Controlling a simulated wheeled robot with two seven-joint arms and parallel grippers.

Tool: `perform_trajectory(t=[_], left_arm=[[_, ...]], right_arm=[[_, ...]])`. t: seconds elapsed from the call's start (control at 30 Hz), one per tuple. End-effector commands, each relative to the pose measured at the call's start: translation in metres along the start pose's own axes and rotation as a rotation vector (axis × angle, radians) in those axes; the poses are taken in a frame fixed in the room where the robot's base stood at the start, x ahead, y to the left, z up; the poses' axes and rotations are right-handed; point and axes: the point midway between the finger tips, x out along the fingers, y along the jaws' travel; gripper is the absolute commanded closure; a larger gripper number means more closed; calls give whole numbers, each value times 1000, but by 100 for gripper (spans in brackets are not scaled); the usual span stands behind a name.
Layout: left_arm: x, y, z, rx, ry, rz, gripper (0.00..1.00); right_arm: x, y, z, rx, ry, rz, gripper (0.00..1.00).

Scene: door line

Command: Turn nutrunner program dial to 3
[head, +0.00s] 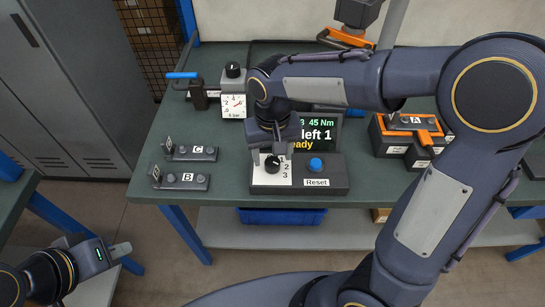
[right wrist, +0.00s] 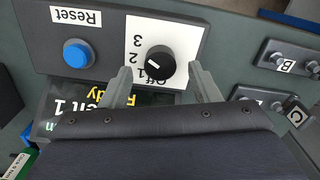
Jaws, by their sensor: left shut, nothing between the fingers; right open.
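The program dial (head: 272,164) is a round black knob on a white plate marked Off, 1, 2 and 3, on a dark control box. My right gripper (head: 273,153) is open above the dial. In the right wrist view its two fingers stand either side of the knob's near edge, with gaps; contact is not visible. My left gripper (head: 121,249) is shut and empty, low at the left, away from the bench.
A blue Reset button (head: 316,164) sits right of the dial. The display (head: 322,133) behind is partly hidden by my right arm. Fixtures C (head: 190,151) and B (head: 181,179) lie left, a gauge (head: 233,104) behind, and an orange-black holder A (head: 410,135) right.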

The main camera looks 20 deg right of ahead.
Motion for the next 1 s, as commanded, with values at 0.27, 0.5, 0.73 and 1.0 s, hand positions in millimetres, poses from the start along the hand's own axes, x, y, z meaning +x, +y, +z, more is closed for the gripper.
perform_trajectory(t=[0.27,0.5,0.73,1.0], left_arm=[[-5,2,-2,0,0,0,100],[-5,2,-3,0,0,0,100],[-5,2,-3,0,0,0,100],[-8,4,-4,0,0,0,100]], right_arm=[[-44,-1,-1,-1,4,-1,44],[-51,0,0,-1,1,0,44],[-51,0,0,-1,1,0,44],[-58,11,7,9,10,-31,44]])
